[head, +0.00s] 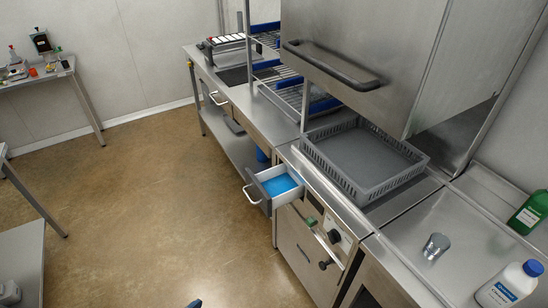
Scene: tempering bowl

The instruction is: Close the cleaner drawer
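The cleaner drawer (264,193) is pulled out from the front of the steel counter, under the grey rack. It has a grey front, a bar handle (251,194) facing the open floor, and white sides. A bright blue filling or lining (279,185) shows inside it. Neither of my grippers can be made out in the head view. A small blue and dark piece cuts into the bottom edge; I cannot tell what it is.
A grey plastic rack (313,158) sits above the drawer, below a raised steel hood (365,50). To the right are a metal cup (436,246), a white bottle (507,287) and a green bottle (530,212). The brown floor (160,200) before the drawer is clear.

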